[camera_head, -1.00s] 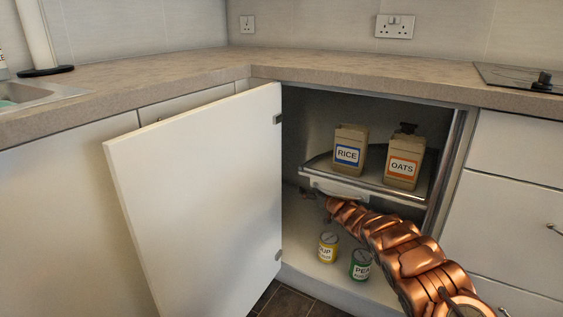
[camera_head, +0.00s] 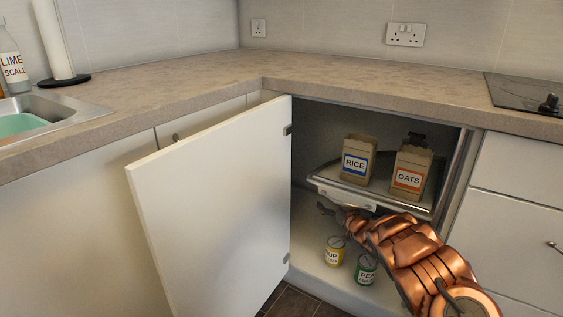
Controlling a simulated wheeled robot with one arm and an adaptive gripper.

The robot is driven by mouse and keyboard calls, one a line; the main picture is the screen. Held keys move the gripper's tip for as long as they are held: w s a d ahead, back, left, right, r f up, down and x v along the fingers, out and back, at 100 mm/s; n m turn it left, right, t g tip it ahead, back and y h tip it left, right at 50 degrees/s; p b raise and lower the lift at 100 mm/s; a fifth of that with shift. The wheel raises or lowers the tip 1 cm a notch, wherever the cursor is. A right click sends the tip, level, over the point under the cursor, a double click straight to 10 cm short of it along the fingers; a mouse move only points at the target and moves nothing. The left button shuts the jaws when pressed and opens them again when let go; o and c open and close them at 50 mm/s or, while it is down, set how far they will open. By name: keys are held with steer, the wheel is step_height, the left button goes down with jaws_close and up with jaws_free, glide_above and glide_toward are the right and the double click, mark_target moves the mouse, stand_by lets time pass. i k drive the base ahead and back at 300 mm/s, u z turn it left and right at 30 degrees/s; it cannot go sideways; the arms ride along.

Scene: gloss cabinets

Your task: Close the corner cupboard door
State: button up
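The corner cupboard door (camera_head: 215,205) is a white panel. It stands wide open, swung out to the left from hinges at the left side of the cupboard opening. Inside the cupboard is a pull-out tray (camera_head: 345,196) with a pale front, carrying a RICE carton (camera_head: 358,160) and an OATS carton (camera_head: 411,170). My copper-coloured arm reaches in from the lower right. My gripper (camera_head: 325,208) is just below the tray front, to the right of the door and apart from it. Its fingers are small and dark, and their opening is unclear.
A yellow SOUP tin (camera_head: 334,251) and a green PEAS tin (camera_head: 366,269) stand on the cupboard floor below my arm. The worktop (camera_head: 270,75) runs above. White drawers (camera_head: 515,220) are at the right, and a sink (camera_head: 60,112) is at the left.

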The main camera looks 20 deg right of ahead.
mark_target(212, 204)
steer(key=k, duration=1.5)
